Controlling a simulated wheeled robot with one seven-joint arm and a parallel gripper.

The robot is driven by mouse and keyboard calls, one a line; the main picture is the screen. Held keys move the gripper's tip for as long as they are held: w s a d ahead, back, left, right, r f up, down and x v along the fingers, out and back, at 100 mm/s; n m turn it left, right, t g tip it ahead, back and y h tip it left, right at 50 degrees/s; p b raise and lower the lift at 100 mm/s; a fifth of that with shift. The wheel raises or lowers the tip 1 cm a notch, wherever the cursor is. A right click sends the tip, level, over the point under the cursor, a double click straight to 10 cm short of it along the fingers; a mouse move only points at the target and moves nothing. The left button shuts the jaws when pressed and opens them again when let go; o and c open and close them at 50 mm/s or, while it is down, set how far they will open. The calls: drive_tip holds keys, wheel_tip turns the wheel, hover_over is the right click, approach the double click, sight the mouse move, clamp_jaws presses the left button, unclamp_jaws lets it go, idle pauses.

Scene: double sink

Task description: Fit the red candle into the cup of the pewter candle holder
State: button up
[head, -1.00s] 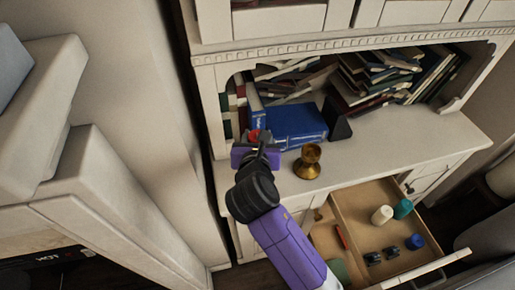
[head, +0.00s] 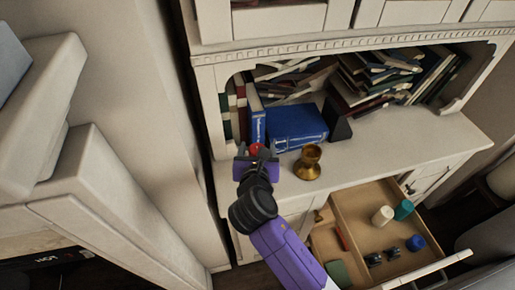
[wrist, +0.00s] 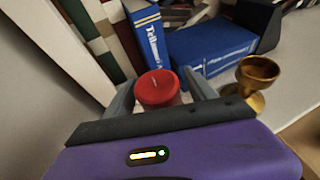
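The red candle (head: 256,149) is short and round, with its top facing up in the wrist view (wrist: 157,88). My gripper (head: 256,157) has one finger on each side of it and appears shut on it; the fingertips also show in the wrist view (wrist: 160,84). The candle's lower part is hidden by my gripper. The candle holder (head: 309,162) looks brass-gold rather than pewter. It stands upright on the cabinet counter, right of my gripper, with a cup on top. It also shows in the wrist view (wrist: 257,72), right of the candle and apart from it.
A blue book (head: 298,126) lies behind the holder, beside a dark block (head: 337,119). Upright books (head: 257,118) stand at the left. Below, an open drawer (head: 372,237) holds several small items. The counter right of the holder (head: 400,140) is clear.

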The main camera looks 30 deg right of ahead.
drive_tip(key=shift+s+a+r, duration=0.25)
drive_tip(key=shift+s+r, duration=0.05)
drive_tip(key=shift+s, duration=0.05)
drive_tip(key=v, duration=1.1)
drive_tip(key=shift+s+f, duration=0.15)
drive_tip(key=s+f+m+y, duration=0.35)
drive_tip(key=s+m, duration=0.25)
drive_tip(key=s, duration=0.2)
drive_tip(key=s+f+m+y, duration=0.2)
drive_tip(key=s+f+m, duration=0.3)
drive_tip(key=s+m, duration=0.15)
drive_tip(key=s+d+r+m+t, duration=0.1)
drive_tip(key=s+d+r+m, duration=0.1)
drive_tip(key=s+r+m, duration=0.3)
drive_tip(key=s+d+r+m+t, duration=0.2)
drive_tip(key=s+r+m, duration=0.3)
drive_tip(key=s+m, duration=0.6)
drive_tip(key=shift+m+y, duration=0.35)
drive_tip(key=shift+m, duration=0.6)
